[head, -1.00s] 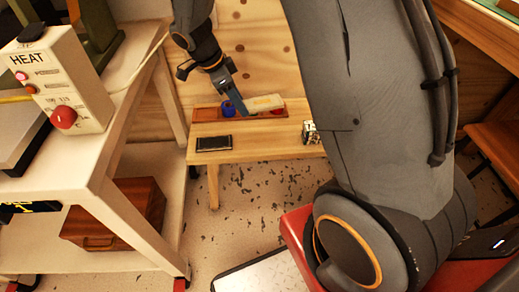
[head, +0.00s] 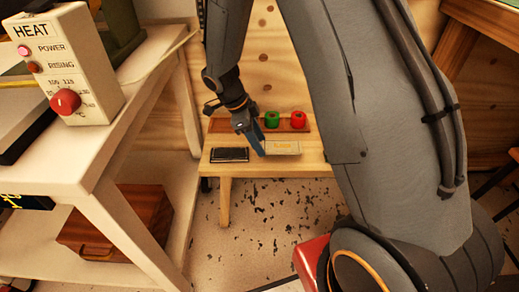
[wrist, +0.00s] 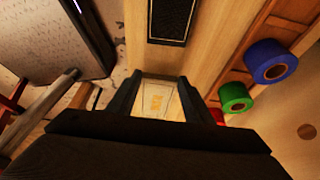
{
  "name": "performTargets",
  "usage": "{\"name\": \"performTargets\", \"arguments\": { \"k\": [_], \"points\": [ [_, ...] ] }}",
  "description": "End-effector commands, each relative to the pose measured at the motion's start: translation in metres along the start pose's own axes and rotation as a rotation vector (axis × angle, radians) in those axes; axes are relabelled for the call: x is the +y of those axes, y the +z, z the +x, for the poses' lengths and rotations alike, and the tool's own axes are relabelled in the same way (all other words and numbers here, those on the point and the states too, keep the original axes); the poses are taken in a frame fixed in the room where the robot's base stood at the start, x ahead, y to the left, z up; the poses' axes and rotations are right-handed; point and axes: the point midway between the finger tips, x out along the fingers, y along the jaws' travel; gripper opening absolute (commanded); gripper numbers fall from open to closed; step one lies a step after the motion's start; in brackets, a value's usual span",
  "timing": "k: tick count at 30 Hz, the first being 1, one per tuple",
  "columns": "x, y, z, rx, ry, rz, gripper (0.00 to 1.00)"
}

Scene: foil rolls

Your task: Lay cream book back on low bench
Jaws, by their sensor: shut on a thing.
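The cream book (head: 285,147) lies flat at the low bench (head: 240,168), over the right part of its top in the head view. My gripper (head: 262,150) reaches down from the left and is shut on the book's left end. In the wrist view the cream book (wrist: 157,100), with a yellow patch on its cover, sits between the two fingers of my gripper (wrist: 158,88). The low bench (wrist: 195,62) runs behind it. I cannot tell whether the book touches the bench top or hangs just above it.
A black flat object (head: 229,155) lies on the bench left of the book. A wooden rack (head: 225,125) at the bench's back holds a green roll (head: 271,119) and a red roll (head: 298,119); a blue roll (wrist: 270,62) shows in the wrist view. A white cart (head: 110,210) stands left.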

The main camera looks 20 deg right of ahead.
Motion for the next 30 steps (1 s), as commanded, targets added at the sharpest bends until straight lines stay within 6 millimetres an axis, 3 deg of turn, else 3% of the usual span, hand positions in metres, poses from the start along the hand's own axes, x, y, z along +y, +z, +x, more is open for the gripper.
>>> {"name": "performTargets", "arguments": {
  "k": [6, 17, 18, 21, 30],
  "points": [
    [0.0, 0.011, 0.028, 0.002, 0.002, -0.002, 0.19],
    [0.0, 0.013, 0.031, 0.001, 0.001, -0.002, 0.19],
    [0.0, 0.013, 0.03, 0.001, 0.0, -0.001, 0.51],
    [0.0, 0.012, 0.03, 0.001, 0.0, -0.001, 0.65],
    [0.0, 0.012, 0.029, 0.001, 0.0, -0.001, 0.65]
  ]
}}
